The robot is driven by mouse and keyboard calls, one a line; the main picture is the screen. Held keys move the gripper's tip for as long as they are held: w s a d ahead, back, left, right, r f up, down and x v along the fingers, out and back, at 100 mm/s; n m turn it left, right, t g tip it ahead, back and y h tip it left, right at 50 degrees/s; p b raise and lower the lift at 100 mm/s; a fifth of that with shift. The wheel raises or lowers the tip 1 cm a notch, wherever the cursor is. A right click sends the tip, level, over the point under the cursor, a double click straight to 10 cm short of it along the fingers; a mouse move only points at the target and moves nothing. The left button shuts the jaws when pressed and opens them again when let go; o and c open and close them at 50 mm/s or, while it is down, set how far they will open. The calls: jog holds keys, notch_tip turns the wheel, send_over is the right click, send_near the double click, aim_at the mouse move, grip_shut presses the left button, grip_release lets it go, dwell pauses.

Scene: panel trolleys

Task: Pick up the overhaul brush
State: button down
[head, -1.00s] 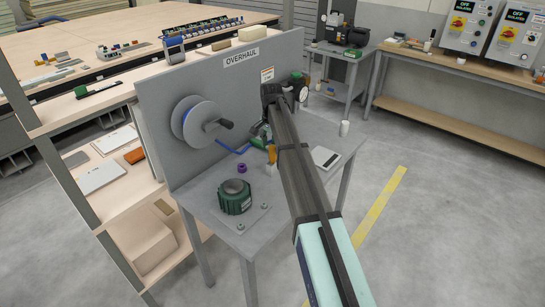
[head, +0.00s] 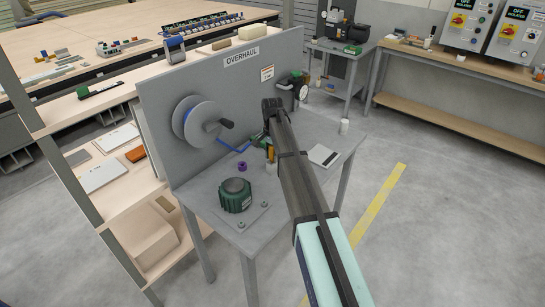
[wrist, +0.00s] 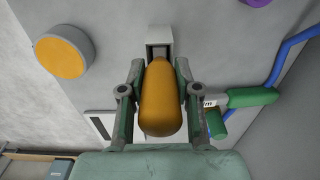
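The overhaul brush looks to be the orange-handled tool (wrist: 160,100) in the wrist view, with a grey squared part (wrist: 159,42) at its far end. In the head view its orange handle (head: 270,154) shows on the grey bench, partly hidden by my arm. My gripper (head: 271,106) is above the bench near the panel. In the wrist view my gripper (wrist: 159,85) has its fingers apart, one on each side of the handle. The head view shows the gripper higher than the handle, and no grip on it is visible.
A green tool (wrist: 252,97) with a blue hose (wrist: 292,55) lies close right of the fingers. A cup-like object with an orange face (wrist: 62,57) is to the left. The bench also holds a green motor-like part (head: 235,195), a purple ring (head: 242,167) and a white cup (head: 344,126).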

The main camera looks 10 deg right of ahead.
dwell(0.4)
notch_tip(320, 180, up, 20)
jog(key=b, duration=0.4)
dwell(0.7)
